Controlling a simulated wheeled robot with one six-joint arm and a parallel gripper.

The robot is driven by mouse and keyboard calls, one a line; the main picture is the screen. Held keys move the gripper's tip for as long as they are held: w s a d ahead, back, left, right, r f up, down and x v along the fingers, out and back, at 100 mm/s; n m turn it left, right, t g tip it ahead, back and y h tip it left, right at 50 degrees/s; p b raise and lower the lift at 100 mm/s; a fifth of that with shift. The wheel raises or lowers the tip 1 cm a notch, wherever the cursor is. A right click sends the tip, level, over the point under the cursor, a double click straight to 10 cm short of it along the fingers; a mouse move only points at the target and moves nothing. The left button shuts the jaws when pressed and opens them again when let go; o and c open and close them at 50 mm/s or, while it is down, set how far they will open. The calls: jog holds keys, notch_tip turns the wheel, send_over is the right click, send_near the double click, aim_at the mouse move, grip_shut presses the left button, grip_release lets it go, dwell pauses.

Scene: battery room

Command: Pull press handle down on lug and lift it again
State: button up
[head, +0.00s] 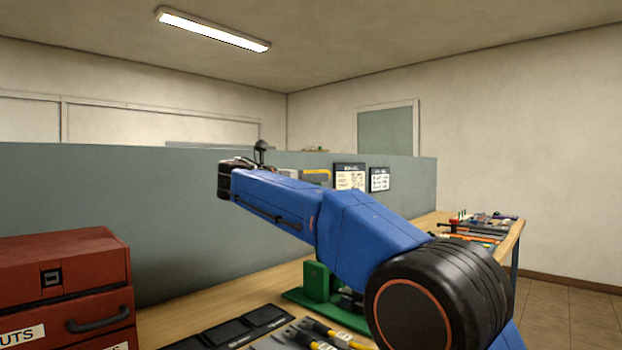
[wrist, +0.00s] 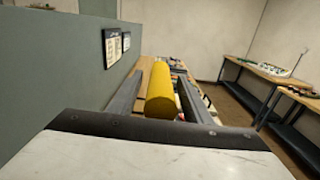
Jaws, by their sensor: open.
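The press handle shows in the wrist view as a thick yellow grip (wrist: 160,92), lying lengthwise between the two grey fingers of my gripper (wrist: 163,78). The fingers are open, one on each side of the grip, and a gap shows on the left; I cannot tell if the right finger touches it. In the head view a small yellow piece of the handle (head: 319,177) shows above my blue arm. The green press (head: 316,281) stands on the bench, partly behind my arm. The lug is not visible in either view.
Red drawer cabinet (head: 62,290) stands at the left. Black trays (head: 238,330) and yellow-handled tools (head: 322,332) lie at the front of the wooden bench (head: 270,286). A grey-green partition (head: 120,215) runs behind it. More tools (head: 478,228) lie at the bench's far right end.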

grip_shut()
jog(key=shift+s+d, duration=0.1)
